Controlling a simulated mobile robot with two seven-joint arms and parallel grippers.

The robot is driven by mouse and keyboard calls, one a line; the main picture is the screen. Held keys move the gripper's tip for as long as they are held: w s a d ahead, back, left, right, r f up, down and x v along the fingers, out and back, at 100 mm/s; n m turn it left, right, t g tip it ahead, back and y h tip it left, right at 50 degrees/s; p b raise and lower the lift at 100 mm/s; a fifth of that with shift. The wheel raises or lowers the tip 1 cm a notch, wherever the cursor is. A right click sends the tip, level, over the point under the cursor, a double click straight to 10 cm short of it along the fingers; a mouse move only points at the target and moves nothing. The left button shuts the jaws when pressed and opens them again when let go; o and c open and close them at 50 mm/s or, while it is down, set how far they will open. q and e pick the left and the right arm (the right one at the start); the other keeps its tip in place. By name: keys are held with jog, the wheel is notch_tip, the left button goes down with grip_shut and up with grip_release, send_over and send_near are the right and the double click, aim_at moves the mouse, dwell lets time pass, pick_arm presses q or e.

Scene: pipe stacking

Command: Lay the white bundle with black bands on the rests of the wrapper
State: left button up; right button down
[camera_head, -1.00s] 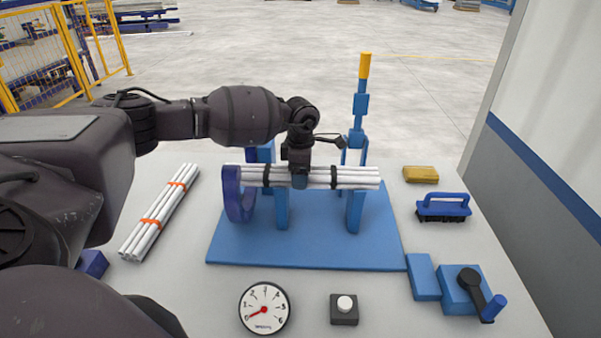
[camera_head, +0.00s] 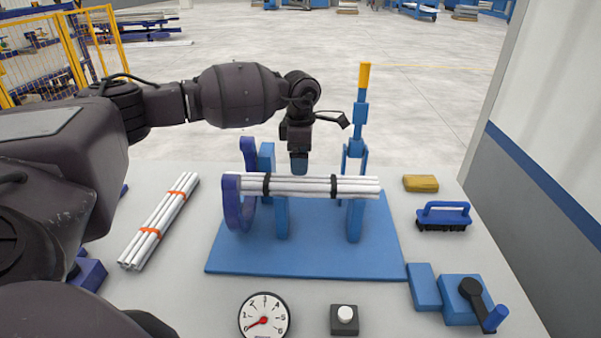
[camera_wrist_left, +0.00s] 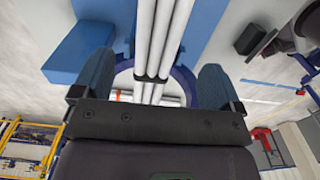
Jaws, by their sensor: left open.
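The white bundle with black bands (camera_head: 310,187) lies level on the upright blue rests (camera_head: 354,219) of the wrapper, whose blue base plate (camera_head: 320,258) sits on the table. The bundle's left end passes by the dark blue ring (camera_head: 232,205). My left gripper (camera_head: 299,168) is just above and behind the bundle, apart from it. In the left wrist view my left gripper (camera_wrist_left: 158,85) is open, with the white tubes (camera_wrist_left: 160,40) running between its blue fingers and one black band in sight. My right gripper is not in view.
A white bundle with orange bands (camera_head: 160,222) lies at the left. A dial (camera_head: 264,317), a button box (camera_head: 344,318) and a blue crank (camera_head: 474,297) are along the front. A brush (camera_head: 443,215) and a yellow block (camera_head: 421,183) are at the right. A yellow-topped lever (camera_head: 362,110) stands behind.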

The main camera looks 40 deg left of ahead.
aim_at(300, 179)
pick_arm(q)
notch_tip(300, 179, up, 4)
jog(key=shift+r, duration=0.1)
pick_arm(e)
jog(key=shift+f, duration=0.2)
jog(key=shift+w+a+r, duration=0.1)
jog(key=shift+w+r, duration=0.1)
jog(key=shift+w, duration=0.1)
